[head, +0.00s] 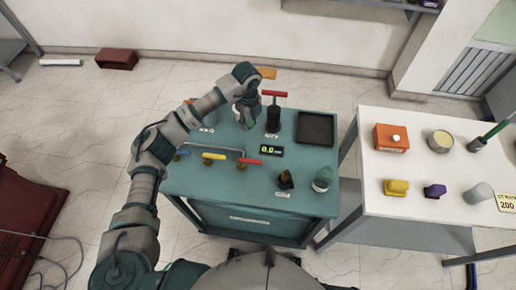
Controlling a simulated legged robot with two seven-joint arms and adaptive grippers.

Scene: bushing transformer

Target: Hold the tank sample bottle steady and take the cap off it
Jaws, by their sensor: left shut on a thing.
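My left gripper (244,117) reaches down over the back left part of the teal bench (210,183). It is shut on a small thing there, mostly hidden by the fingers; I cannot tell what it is. A small rounded jar with a greenish top (322,179) stands upright at the bench's front right, apart from the gripper. I cannot tell whether it is the tank sample bottle. A dark, small fitting (285,178) stands left of it. My right gripper is not in view.
A black pump with a red T-handle (273,115) stands close right of my left gripper. A black tray (315,128), a green display (271,150) and coloured valve levers (213,156) are on the bench. A white table (420,160) with several items stands right.

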